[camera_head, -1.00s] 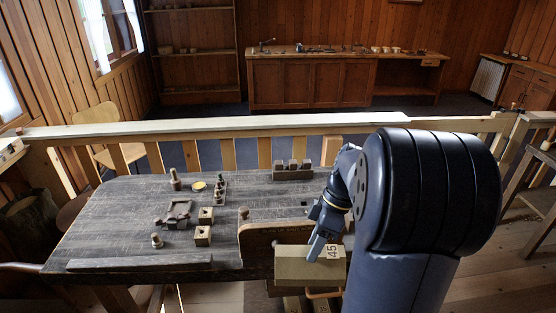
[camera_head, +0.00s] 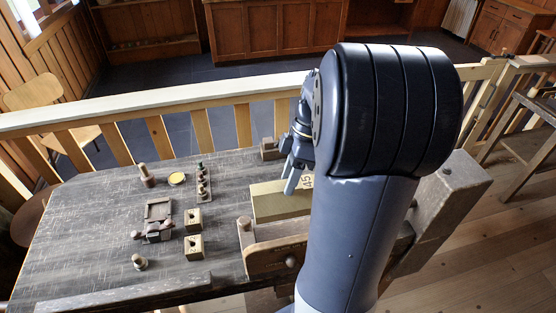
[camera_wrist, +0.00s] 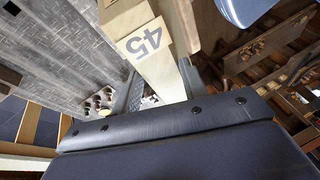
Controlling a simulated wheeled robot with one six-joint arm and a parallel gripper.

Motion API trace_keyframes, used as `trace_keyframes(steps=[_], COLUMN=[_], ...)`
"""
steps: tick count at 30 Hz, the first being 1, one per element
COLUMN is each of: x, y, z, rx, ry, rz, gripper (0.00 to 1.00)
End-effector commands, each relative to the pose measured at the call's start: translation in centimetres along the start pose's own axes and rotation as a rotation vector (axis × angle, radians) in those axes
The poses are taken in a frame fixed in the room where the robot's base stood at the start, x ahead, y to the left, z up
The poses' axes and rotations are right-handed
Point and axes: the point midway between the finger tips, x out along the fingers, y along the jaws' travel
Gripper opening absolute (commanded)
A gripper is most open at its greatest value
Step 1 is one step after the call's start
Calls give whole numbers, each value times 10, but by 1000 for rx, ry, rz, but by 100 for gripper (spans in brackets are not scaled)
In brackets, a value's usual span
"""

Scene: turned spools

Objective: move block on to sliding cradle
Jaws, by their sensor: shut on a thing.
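The pale wooden block (camera_head: 274,202), marked 45, is in my gripper (camera_head: 291,183) over the right part of the dark bench. The wrist view shows the block (camera_wrist: 128,22) between both fingers of my gripper (camera_wrist: 160,85), its numbered end toward the camera. My arm hides the block's right end in the head view. I cannot tell whether its underside touches anything. A small dark wooden fixture with a square frame (camera_head: 158,211) lies on the bench to the left. I cannot tell whether it is the sliding cradle.
The wooden vise jaw (camera_head: 270,259) stands at the bench's front right. Two small holed blocks (camera_head: 193,219) (camera_head: 194,247), a peg rack (camera_head: 203,181) and a knob (camera_head: 140,262) stand to the left. A pale rail (camera_head: 190,109) runs behind. The bench's left part has bare room.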

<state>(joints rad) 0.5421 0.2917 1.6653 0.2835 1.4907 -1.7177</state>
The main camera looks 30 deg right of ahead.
Motion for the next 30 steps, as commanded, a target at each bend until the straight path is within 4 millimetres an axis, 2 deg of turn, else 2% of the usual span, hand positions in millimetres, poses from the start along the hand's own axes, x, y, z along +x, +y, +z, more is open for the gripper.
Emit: trace_keyframes(steps=[11, 30], x=[14, 62], y=[4, 18], z=[5, 20], rx=[0, 0], ry=[0, 1], rz=[0, -1], gripper=[0, 0])
